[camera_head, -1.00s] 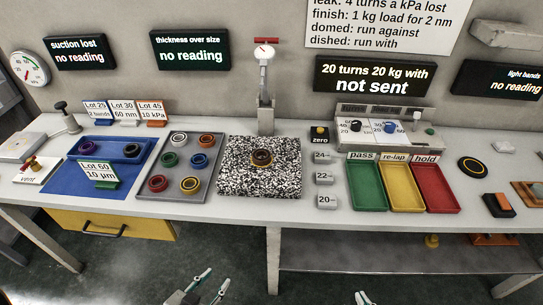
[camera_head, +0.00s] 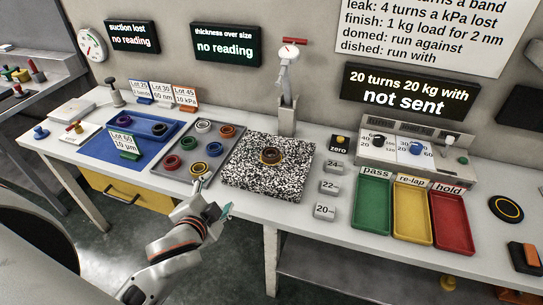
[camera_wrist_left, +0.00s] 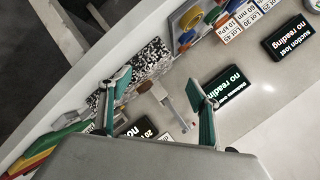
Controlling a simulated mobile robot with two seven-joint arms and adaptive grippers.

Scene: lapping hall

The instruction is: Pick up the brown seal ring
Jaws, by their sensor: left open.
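A dark brown ring (camera_head: 271,155) sits on the black-and-white speckled block (camera_head: 240,181), with a yellowish rim under it. An orange-brown ring (camera_head: 227,131) lies at the far right of the grey tray (camera_head: 177,182). I cannot tell for certain which is the brown seal ring. My left gripper (camera_head: 212,198) is open and empty, in front of the tray's near right corner and to the left of the speckled block. Its two spread fingers also show in the left wrist view (camera_wrist_left: 158,88), with nothing between them. My right gripper is not in view.
The tray also holds several other coloured rings. A gauge stand (camera_head: 287,115) rises behind the speckled block. Small weights (camera_head: 329,187) stand to its right, before the green (camera_head: 372,205), yellow and red bins. A blue mat lies left of the tray.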

